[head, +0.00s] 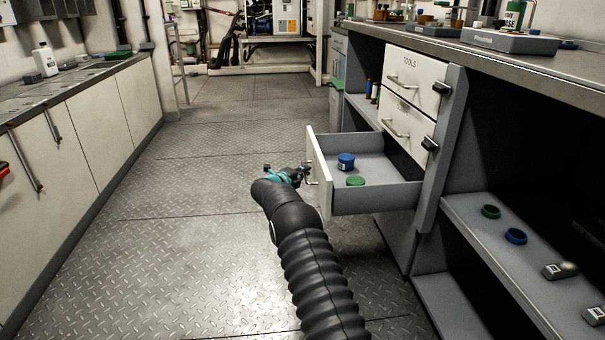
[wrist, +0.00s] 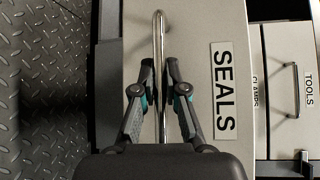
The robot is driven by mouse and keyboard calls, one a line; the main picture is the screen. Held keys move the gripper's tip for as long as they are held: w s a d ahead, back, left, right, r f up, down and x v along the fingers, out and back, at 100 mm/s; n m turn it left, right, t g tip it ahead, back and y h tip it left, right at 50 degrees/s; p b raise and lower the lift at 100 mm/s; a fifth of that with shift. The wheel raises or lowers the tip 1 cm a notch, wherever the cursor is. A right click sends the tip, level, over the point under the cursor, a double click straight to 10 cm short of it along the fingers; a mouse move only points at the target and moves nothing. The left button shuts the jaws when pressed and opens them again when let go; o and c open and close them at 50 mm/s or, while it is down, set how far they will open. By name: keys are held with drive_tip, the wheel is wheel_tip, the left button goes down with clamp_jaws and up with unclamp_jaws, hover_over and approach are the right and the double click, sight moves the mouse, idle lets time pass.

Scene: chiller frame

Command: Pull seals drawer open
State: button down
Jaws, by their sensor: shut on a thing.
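The seals drawer (head: 375,200) stands pulled out from the cabinet in the head view, its inside showing. A blue round item (head: 346,161) and a green round item (head: 356,181) lie in it. In the wrist view its white front carries a SEALS label (wrist: 224,90) and a metal bar handle (wrist: 159,40). My gripper (wrist: 158,75) has a finger on each side of the handle and is shut on it. In the head view my gripper (head: 305,174) is at the drawer's front; the arm partly hides the contact.
Above are a closed drawer (head: 405,126) and the TOOLS drawer (head: 416,76), with dark latches at their right edges. An open shelf (head: 530,250) with small items is at right. A white cabinet row (head: 80,140) lines the left. The metal floor (head: 200,220) between is clear.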

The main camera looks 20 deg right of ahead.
drive_tip(key=shift+w+a+f, duration=0.1)
drive_tip(key=shift+w+a, duration=0.1)
drive_tip(key=shift+a, duration=1.2)
drive_tip(key=c, duration=1.2)
unclamp_jaws()
drive_tip(key=shift+a, duration=0.1)
drive_tip(key=v, duration=1.2)
